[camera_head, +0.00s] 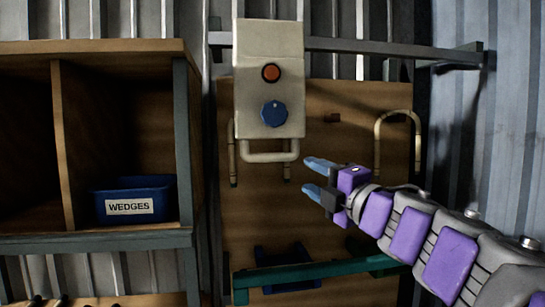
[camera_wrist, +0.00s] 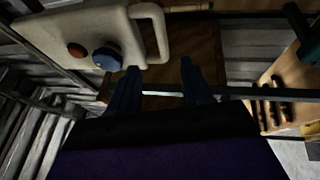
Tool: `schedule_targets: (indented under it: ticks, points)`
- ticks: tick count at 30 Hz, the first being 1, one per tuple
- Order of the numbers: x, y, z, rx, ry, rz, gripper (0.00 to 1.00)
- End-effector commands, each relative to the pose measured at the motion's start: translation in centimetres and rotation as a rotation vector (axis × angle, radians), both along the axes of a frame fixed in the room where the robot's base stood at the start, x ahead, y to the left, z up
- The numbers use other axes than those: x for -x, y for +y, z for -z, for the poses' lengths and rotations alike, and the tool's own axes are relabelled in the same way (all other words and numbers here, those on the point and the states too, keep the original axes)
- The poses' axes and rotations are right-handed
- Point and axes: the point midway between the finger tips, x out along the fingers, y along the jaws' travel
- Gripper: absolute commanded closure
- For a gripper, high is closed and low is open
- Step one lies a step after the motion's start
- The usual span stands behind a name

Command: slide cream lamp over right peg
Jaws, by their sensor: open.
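A cream box-shaped unit (camera_head: 270,95), the only thing here that fits the cream lamp, stands upright in front of the rail and wooden board. It has a red button (camera_head: 271,72), a blue knob (camera_head: 274,113) and a cream bar handle (camera_head: 268,157) below. In the wrist view the unit (camera_wrist: 80,25) is at upper left, its handle (camera_wrist: 162,35) ahead of the fingers. A small reddish-brown peg (camera_head: 331,117) sticks out of the board to its right. My gripper (camera_head: 313,178) is open and empty, below and right of the handle; it shows in the wrist view (camera_wrist: 160,85). Any peg behind the unit is hidden.
A metal rail (camera_head: 395,50) crosses above the board (camera_head: 345,97). A bent rattan hoop (camera_head: 378,140) is at the right. A wooden shelf (camera_head: 60,140) with a blue WEDGES bin (camera_head: 130,200) stands left. A green bar (camera_head: 300,274) runs below.

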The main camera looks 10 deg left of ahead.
Motion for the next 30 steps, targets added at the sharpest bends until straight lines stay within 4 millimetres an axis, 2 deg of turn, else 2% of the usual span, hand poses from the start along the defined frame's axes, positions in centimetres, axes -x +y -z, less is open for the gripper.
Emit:
schedule_targets:
  ticks: [4, 15, 27, 30]
  points:
    - [-1.7, 2.0, -0.2, 0.002, 0.002, -0.007, 0.52]
    - [-6.4, 4.0, -1.6, -0.009, 0.0, -0.001, 0.52]
    - [-10.7, 8.7, -2.6, -0.003, 0.002, -0.002, 0.52]
    - [-11.4, 9.2, -2.7, -0.002, 0.002, -0.001, 0.52]
